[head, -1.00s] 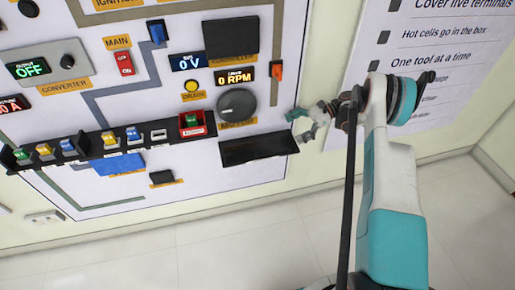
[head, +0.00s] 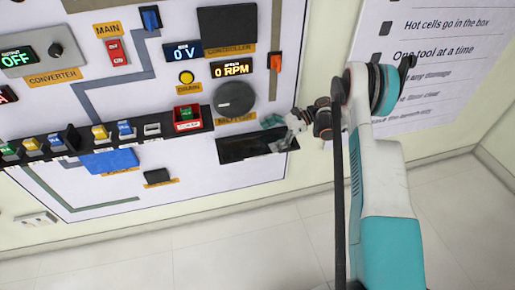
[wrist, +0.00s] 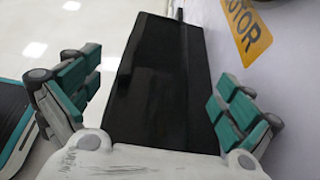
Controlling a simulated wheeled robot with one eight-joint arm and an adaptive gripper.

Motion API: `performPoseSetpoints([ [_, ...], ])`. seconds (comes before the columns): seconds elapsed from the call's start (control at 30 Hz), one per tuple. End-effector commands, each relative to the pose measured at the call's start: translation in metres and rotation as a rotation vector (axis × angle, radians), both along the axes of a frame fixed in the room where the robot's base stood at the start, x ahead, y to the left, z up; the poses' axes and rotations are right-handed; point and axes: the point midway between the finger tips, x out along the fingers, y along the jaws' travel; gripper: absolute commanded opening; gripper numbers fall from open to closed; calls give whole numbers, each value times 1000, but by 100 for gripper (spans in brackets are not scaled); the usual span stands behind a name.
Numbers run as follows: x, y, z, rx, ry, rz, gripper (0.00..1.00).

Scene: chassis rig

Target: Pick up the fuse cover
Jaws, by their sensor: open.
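I cannot tell for sure which thing is the fuse cover. My gripper (head: 275,133) is open and empty at the right end of a long black tray-like ledge (head: 236,150) low on the board. In the wrist view the black ledge (wrist: 165,75) runs away between my two spread fingers, with a gap on each side. Nothing distinct shows inside its dark surface. A red box (head: 187,117) with a green piece in it sits up and left of the ledge. A small black block (head: 157,176) with an orange label is further left, and a blue panel (head: 109,161) beside it.
A dark round motor knob (head: 235,97) is just above the ledge. A black rack (head: 60,143) of coloured parts runs along the board's left. An orange switch (head: 275,62) is above my gripper. A rules poster (head: 430,70) hangs at right. The floor (head: 200,260) is clear.

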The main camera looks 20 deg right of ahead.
Motion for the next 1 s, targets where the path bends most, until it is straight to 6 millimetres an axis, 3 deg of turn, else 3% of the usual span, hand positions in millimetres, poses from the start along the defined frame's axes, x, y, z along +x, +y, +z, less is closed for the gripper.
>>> performPoseSetpoints([
  [0.17,-1,23,-12,0,-1,1,98],
  [0.4,0,26,-11,0,0,0,98],
  [0.47,0,26,-11,0,0,0,87],
  [0.73,0,25,-11,0,0,0,26],
  [1.0,-1,25,-10,0,0,0,26],
])
